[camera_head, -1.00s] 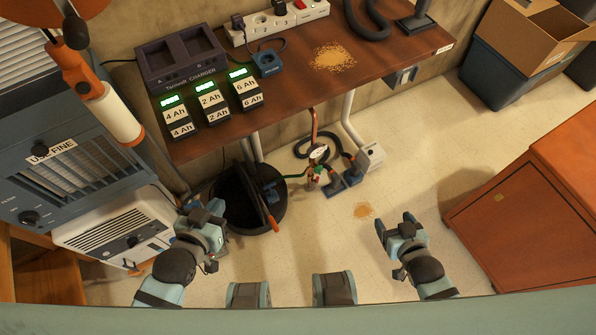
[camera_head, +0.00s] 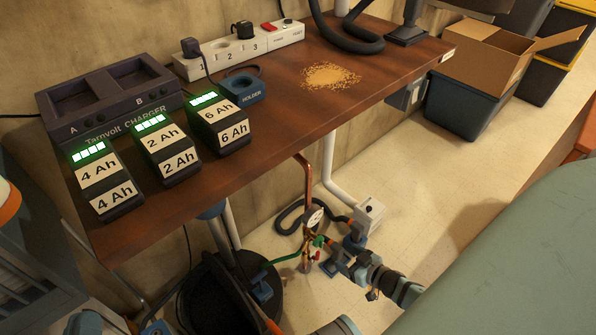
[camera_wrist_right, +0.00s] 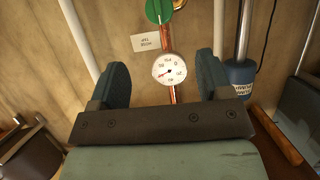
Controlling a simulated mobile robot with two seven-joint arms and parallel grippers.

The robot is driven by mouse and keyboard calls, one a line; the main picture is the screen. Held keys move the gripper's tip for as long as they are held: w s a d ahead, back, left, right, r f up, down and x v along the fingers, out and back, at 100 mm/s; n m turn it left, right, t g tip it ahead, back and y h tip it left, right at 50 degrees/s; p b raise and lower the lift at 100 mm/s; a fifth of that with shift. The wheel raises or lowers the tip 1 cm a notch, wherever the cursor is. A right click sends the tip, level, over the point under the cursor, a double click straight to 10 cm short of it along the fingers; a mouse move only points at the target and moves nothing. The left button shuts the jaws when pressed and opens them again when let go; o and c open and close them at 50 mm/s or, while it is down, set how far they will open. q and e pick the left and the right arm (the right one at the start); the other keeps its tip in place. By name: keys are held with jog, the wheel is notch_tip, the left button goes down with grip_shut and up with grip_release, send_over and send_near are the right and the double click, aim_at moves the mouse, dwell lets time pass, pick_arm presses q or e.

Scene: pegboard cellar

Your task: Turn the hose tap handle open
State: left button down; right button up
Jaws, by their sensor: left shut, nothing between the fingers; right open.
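The green hose tap handle (camera_head: 318,241) is on the copper pipe below the workbench, close to a round white gauge (camera_head: 314,217). In the right wrist view the green handle (camera_wrist_right: 158,10) shows at the top edge, partly cut off, above the gauge (camera_wrist_right: 169,69) and beside a "HOSE TAP" label (camera_wrist_right: 146,42). My right gripper (camera_head: 338,254) is open, just right of the tap; its spread fingers (camera_wrist_right: 162,62) frame the gauge, with nothing held.
The workbench (camera_head: 280,118) overhangs the pipe and carries a charger (camera_head: 110,100), several battery packs and a power strip (camera_head: 240,50). A black bucket (camera_head: 215,300) stands left of the tap. A grey valve box (camera_head: 369,213) is right of it.

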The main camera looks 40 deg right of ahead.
aim_at(322, 244)
jog(key=b+x, duration=0.5)
jog(key=x, duration=0.7)
jog(key=shift+w+f, duration=0.15)
jog(key=shift+f, duration=0.1)
jog(key=shift+w+f, duration=0.2)
jog(key=shift+w, duration=0.5)
pick_arm(q)
notch_tip(322, 244, down, 7)
jog(key=m+g, duration=0.1)
jog(key=g, duration=0.1)
jog(key=shift+w, duration=0.25)
jog(key=shift+d, duration=0.1)
jog(key=shift+r, duration=0.15)
pick_arm(e)
jog(key=c, duration=0.9)
